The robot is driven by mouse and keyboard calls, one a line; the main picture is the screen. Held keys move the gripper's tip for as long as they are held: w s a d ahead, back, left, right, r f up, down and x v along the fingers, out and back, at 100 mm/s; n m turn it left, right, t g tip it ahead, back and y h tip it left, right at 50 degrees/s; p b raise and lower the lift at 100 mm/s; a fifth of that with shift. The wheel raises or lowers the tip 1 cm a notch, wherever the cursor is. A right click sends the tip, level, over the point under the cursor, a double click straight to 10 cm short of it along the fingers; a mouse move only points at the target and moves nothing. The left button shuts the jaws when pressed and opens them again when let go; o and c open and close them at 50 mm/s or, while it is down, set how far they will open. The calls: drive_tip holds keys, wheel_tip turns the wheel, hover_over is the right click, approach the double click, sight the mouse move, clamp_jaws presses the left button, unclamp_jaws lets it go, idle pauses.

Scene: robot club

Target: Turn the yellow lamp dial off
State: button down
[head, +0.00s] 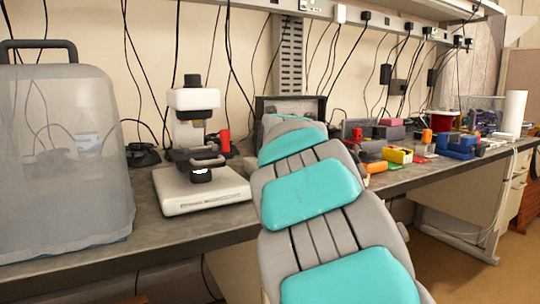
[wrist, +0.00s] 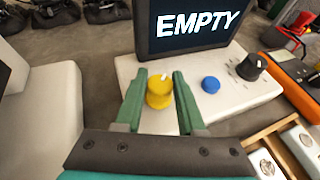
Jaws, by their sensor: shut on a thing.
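The yellow lamp dial (wrist: 158,95) is a round knob with a pale mark on its top, in the middle of the wrist view. It stands on a white device (wrist: 228,95). My gripper (wrist: 160,76) has its green fingers on the left and right sides of the dial and is shut on it. The dial is upright. In the head view, my grey and teal arm hides the gripper and the dial.
Beside the dial are a blue button (wrist: 210,84), a black knob (wrist: 252,67) and a dark screen (wrist: 190,28) reading "EMPTY". A wooden tray (wrist: 256,144) lies at the lower right. In the head view, a grey-covered box (head: 65,160) and a white instrument (head: 200,190) stand left on the bench.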

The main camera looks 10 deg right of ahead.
drive_tip(key=shift+n+y, duration=0.3)
drive_tip(key=shift+y, duration=0.2)
drive_tip(key=n+y, duration=0.2)
drive_tip(key=shift+r+y, duration=0.1)
drive_tip(key=shift+y, duration=0.2)
drive_tip(key=n+g+y, duration=0.1)
drive_tip(key=n+y, duration=0.3)
drive_tip(key=shift+w+d+g, duration=0.1)
drive_tip(key=shift+g, duration=0.3)
drive_tip(key=shift+n+g+y, duration=1.4)
drive_tip(key=shift+n+y, duration=0.4)
drive_tip(key=shift+n, duration=0.3)
drive_tip(key=shift+n+g+y, duration=0.5)
drive_tip(key=shift+n+g, duration=0.1)
drive_tip(key=c, duration=0.5)
unclamp_jaws()
